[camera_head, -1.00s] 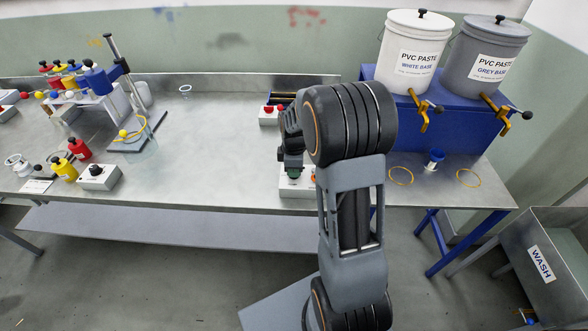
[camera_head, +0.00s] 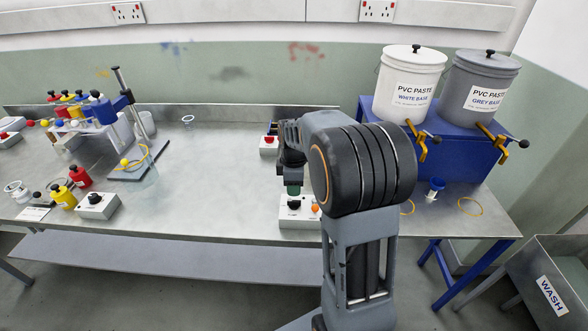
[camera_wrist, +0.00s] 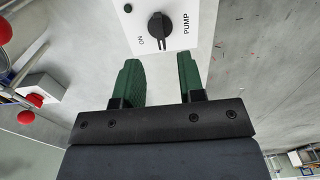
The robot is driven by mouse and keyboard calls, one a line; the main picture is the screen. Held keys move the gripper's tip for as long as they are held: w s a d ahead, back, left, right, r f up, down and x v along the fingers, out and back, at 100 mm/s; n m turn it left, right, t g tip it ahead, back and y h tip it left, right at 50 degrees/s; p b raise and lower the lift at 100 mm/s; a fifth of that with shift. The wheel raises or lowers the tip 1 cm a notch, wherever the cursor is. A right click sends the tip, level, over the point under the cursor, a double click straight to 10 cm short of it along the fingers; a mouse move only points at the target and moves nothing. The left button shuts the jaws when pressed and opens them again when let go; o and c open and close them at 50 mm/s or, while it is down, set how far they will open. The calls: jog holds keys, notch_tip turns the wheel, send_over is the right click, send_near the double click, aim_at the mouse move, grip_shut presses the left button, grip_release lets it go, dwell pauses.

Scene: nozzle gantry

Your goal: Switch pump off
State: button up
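The pump switch box (camera_head: 300,217) is a pale box near the front edge of the bench. In the wrist view its white top (camera_wrist: 190,12) reads "PUMP" and "ON" beside a black rotary knob (camera_wrist: 158,26). A small dark round spot lies near the knob.
A box with red buttons (camera_head: 268,146) stands behind; it also shows in the wrist view (camera_wrist: 40,90). Another knob box (camera_head: 97,207) and red and yellow bottles are at left. White (camera_head: 408,85) and grey (camera_head: 480,90) paste buckets stand right. The middle bench is clear.

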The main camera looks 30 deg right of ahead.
aim_at(294, 201)
notch_tip(294, 201, up, 7)
jog(key=shift+r, duration=0.15)
dwell(0.7)
jog(key=s+a+m+t, duration=0.2)
jog(key=s+a+m, duration=0.2)
jog(key=s+m, duration=0.2)
jog(key=s+a+m+t, duration=0.2)
jog(key=s+a+m, duration=0.3)
jog(key=s, duration=0.5)
jog(key=shift+a+f+m, duration=0.3)
jog(key=shift+f+m, duration=0.15)
jog(key=shift+m, duration=0.15)
jog(key=shift+d, duration=0.15)
